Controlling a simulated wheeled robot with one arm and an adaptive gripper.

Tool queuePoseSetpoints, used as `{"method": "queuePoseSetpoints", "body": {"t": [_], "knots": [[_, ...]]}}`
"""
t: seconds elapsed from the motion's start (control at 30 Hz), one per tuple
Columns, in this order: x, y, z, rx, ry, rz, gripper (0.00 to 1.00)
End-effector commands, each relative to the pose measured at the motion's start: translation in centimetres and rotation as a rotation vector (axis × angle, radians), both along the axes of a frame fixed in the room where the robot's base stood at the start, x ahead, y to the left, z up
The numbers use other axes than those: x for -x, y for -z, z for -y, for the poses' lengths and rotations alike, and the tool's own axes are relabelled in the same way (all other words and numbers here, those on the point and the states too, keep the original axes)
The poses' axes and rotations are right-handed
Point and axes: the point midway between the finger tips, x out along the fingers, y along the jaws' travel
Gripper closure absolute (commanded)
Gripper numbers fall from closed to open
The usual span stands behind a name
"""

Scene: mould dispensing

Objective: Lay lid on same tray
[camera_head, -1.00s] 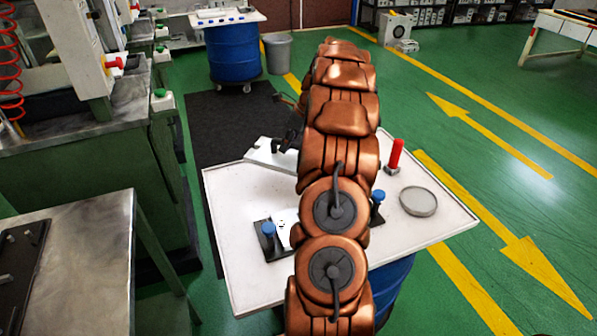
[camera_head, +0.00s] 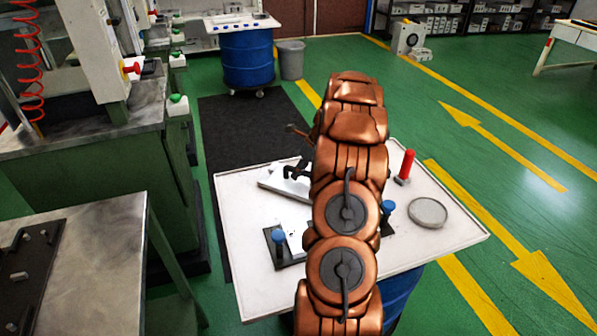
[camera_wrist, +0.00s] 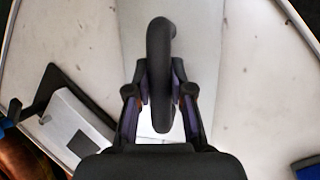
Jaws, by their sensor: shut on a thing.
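The lid (camera_head: 283,184) is a flat pale plate near the back left edge of the white tabletop (camera_head: 240,215), partly hidden by my arm. My gripper (camera_head: 297,169) is just above it. In the wrist view my gripper (camera_wrist: 160,100) is shut on the lid's dark curved handle (camera_wrist: 160,55), with the pale lid plate (camera_wrist: 195,30) behind it. Whether the lid touches the tabletop cannot be told. The black mould base (camera_head: 282,262) with blue knobs (camera_head: 279,236) and a white inner plate is nearer on the tabletop, partly behind my arm; part of it shows in the wrist view (camera_wrist: 45,95).
A red upright cylinder (camera_head: 407,164) and a round grey disc (camera_head: 428,212) stand at the tabletop's right. A metal bench (camera_head: 100,265) is at left. Another table on a blue drum (camera_head: 246,60) is farther back. Bare tabletop shows left of the mould base.

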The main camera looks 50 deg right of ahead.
Motion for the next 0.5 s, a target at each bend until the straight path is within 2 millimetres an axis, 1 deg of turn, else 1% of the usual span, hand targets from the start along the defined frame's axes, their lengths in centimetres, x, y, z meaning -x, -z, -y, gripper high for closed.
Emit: {"method": "queuePoseSetpoints", "body": {"t": [0.1,0.13,0.33,0.5], "knots": [[-0.04,-0.01,0.01,-0.001,0.0,0.002,1.0],[-0.01,0.07,0.02,0.001,0.001,0.001,0.76],[0.01,0.12,0.0,0.0,0.0,0.0,0.55],[0.02,0.15,-0.01,-0.001,0.0,0.0,0.54]]}}
